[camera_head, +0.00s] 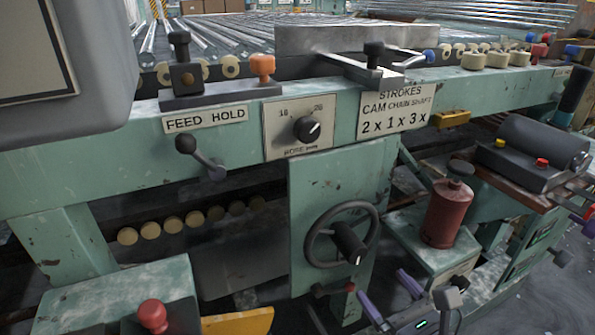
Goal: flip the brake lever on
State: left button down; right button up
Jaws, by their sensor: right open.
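No label reading "brake" is legible, so I cannot tell which lever is the brake lever. A black ball-ended lever (200,157) slants below the "FEED HOLD" plate. A grey-knobbed lever (447,298) stands at the bottom, just right of my right gripper. My right gripper (384,284) is at the bottom centre, its two purple fingers spread apart with nothing between them. It is below the handwheel, and its dark body is cut by the frame edge. My left gripper is not in view.
The handwheel (341,236) and a red canister (447,213) stand above the gripper. A red-knobbed control (153,315) is at lower left. A dark roller unit (540,140) juts out at right. Glass tubes (250,32) lie across the top. Open floor shows at lower right.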

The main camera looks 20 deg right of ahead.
aim_at(317, 289)
jog(key=k+l, duration=0.1)
jog(key=k, duration=0.4)
jog(key=k+l, duration=0.1)
jog(key=k, duration=0.4)
